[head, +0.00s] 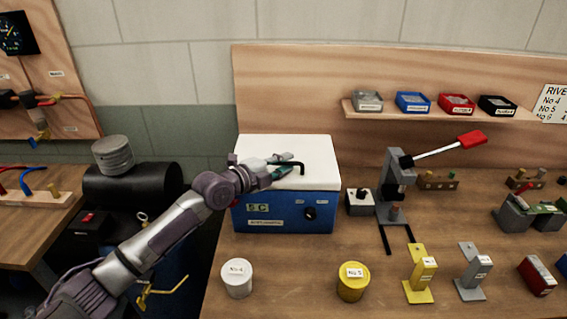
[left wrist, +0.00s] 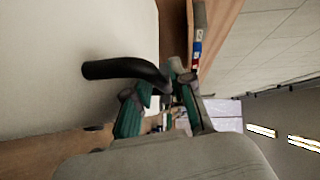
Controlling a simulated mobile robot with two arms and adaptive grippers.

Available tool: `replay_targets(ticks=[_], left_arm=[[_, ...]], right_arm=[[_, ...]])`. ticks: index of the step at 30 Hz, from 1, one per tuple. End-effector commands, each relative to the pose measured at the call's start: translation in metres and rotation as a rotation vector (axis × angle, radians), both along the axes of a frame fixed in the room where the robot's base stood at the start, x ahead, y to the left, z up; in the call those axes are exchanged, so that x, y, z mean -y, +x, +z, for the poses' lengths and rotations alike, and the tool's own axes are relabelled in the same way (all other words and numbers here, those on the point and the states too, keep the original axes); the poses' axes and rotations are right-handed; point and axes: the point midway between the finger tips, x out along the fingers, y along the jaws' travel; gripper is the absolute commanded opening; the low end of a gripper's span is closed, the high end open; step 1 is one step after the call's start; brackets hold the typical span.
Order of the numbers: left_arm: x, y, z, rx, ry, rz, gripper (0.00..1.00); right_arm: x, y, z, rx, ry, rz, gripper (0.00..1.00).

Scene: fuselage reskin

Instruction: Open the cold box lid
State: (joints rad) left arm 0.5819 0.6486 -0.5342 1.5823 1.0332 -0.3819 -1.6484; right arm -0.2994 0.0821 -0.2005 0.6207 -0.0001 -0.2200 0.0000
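The cold box (head: 270,212) is blue, with a dial and labels on its front, and stands at the left end of the workbench. Its white lid (head: 315,150) lies flat and closed on top. A black bent handle (head: 300,165) rises from the lid; it also shows in the left wrist view (left wrist: 115,69). My left gripper (head: 281,166) reaches over the lid from the left, its teal-padded fingers at the handle. In the left wrist view the fingertips (left wrist: 163,86) are on either side of one end of the handle. Whether they press on it is hidden. My right gripper is out of view.
A white can (head: 237,278) and a yellow can (head: 352,282) stand in front of the box. A grey press (head: 392,190) with a red-tipped lever stands to its right. A shelf (head: 440,112) with several small bins is on the back panel behind.

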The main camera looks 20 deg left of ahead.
Motion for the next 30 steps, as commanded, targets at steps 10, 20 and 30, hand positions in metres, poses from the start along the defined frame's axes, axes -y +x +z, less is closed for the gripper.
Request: replay_targets(ticks=[10,20,30], left_arm=[[0.000,0.000,0.000,0.000,0.000,0.000,0.00],[-0.001,0.001,0.004,-0.010,-0.003,0.000,0.00],[-0.005,0.014,0.045,-0.154,-0.046,0.003,0.00]], right_arm=[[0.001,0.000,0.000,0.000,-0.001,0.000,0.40],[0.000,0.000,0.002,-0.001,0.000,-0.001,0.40],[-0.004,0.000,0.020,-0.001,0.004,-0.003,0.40]])
